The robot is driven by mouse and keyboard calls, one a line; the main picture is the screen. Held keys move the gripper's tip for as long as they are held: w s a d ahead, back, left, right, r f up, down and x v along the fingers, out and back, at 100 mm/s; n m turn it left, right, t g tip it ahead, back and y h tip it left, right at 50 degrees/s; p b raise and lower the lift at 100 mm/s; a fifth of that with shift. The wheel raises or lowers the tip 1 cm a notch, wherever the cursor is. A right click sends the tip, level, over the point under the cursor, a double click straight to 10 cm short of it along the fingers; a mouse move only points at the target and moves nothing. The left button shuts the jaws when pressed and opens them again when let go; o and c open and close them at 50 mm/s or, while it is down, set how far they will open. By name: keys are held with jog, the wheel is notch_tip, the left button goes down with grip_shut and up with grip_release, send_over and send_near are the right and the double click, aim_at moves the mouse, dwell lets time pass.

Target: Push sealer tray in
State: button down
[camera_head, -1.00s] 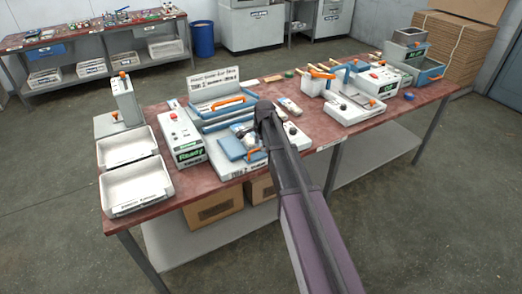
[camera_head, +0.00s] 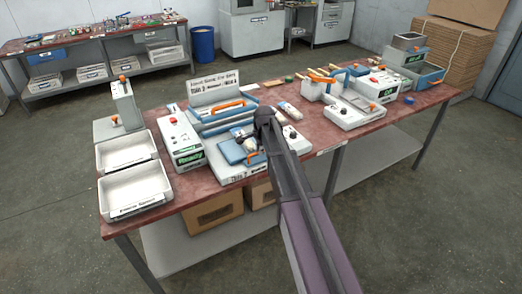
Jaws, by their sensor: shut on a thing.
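The sealer is a pale grey machine (camera_head: 230,172) at the front of the near table, left of its middle. My wrist and forearm hide the fingertips and the right side of the tray, so the exact grip is unclear.
A box with a green "Ready" display (camera_head: 180,140) stands left of the sealer. Two white trays (camera_head: 128,151) lie at the table's left end. A blue frame with an orange handle (camera_head: 229,106) is behind. Another press (camera_head: 354,112) stands to the right.

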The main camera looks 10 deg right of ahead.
aim_at(250, 143)
jog(key=w, duration=0.2)
jog(key=w+a, duration=0.1)
jog(key=w, duration=0.1)
jog(key=w+a, duration=0.1)
jog(key=w, duration=0.2)
jog(key=shift+w+a, duration=0.1)
jog(key=shift+a, duration=0.1)
jog(key=c, duration=0.7)
grip_release()
jog(key=shift+w, duration=0.1)
jog(key=shift+r, duration=0.1)
